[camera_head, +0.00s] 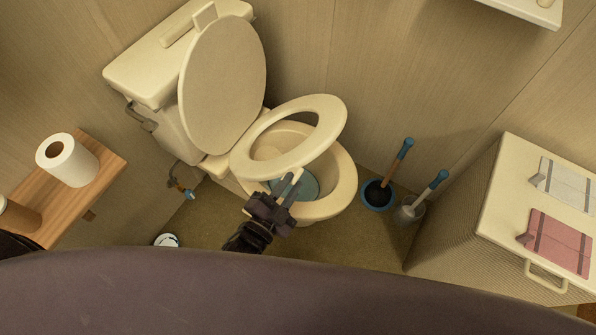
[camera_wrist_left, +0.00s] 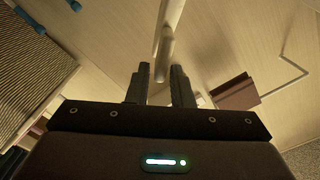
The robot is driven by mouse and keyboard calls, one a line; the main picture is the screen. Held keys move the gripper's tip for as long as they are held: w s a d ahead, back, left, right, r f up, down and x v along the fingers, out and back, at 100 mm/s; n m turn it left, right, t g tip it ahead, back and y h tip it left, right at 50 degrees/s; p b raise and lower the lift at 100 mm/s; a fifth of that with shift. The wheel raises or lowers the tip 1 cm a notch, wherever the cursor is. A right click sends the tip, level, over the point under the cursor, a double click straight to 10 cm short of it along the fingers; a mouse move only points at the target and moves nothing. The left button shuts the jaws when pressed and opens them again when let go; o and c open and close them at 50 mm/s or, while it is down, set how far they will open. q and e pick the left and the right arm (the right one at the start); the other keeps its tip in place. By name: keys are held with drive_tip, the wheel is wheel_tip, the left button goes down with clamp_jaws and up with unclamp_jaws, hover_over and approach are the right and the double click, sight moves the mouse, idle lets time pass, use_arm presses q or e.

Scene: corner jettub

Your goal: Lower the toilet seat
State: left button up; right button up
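The cream toilet (camera_head: 320,206) stands against the wall in the head view, with its lid (camera_head: 226,85) up and leaning on the tank. The toilet seat (camera_head: 330,122) is partly raised, tilted above the bowl, with its free end apart from the rim. My left gripper (camera_head: 290,186) is over the near side of the bowl, close to the seat's near edge. In the left wrist view its two fingers (camera_wrist_left: 159,72) are spread, with a pale edge between and beyond them, likely the seat (camera_wrist_left: 166,42). Contact cannot be told. My right gripper is not in view.
A plunger (camera_head: 378,192) and toilet brush (camera_head: 411,211) stand right of the toilet. A cream cabinet (camera_head: 493,203) with folded towels is further right. A wooden shelf (camera_head: 101,158) holds a paper roll (camera_head: 72,163) at left.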

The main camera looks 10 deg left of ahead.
use_arm(q)
drive_tip(key=v, duration=0.2)
drive_tip(key=shift+s+a, duration=0.15)
drive_tip(key=shift+s, duration=0.1)
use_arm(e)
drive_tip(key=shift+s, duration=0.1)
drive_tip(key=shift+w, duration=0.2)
